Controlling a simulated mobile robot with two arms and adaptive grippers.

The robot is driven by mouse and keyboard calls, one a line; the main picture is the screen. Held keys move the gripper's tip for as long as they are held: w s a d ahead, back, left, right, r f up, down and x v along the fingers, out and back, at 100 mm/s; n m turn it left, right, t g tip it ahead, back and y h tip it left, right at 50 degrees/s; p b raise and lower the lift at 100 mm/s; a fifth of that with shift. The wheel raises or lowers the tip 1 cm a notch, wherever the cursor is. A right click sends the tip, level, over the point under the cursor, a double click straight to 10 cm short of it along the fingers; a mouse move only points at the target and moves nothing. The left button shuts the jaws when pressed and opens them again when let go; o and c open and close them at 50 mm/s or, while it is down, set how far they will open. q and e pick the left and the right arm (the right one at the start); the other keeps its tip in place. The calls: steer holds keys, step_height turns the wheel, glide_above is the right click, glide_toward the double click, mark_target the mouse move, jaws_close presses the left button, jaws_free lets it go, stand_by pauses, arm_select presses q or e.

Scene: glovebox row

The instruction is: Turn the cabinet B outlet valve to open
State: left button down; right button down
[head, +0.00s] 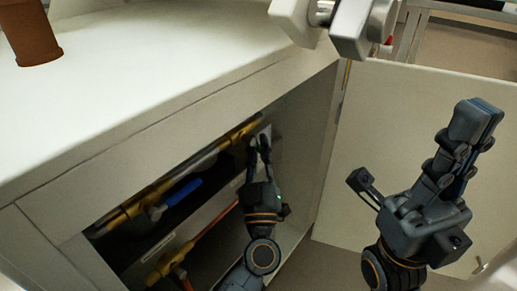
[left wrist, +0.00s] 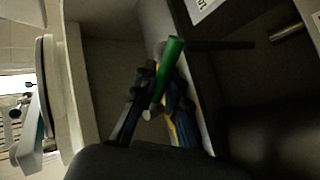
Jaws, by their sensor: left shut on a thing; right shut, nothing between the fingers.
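A green valve handle (left wrist: 171,62) stands between the fingers of my left gripper (left wrist: 157,98) in the left wrist view. My left gripper (head: 259,143) reaches into the open cabinet recess in the head view and is shut on this handle. The fingers and the recess shadow hide the handle in the head view, and how far it is turned cannot be told. A blue valve handle (head: 180,193) sits on the piping to the left, apart from the gripper. My right gripper (head: 478,120) is raised outside the cabinet, shut and empty.
Yellow pipes (head: 207,158) run along the recess. An orange pipe (head: 215,221) lies lower. The white worktop (head: 130,85) overhangs above, with a brown cylindrical object (head: 30,35) on it. A pale panel (head: 385,125) stands behind my right gripper. A white tag (left wrist: 204,8) shows near the handle.

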arm_select(q)
steer(key=c, duration=1.4)
jaws_free()
steer(key=v, duration=1.2)
steer(key=shift+f, duration=0.1)
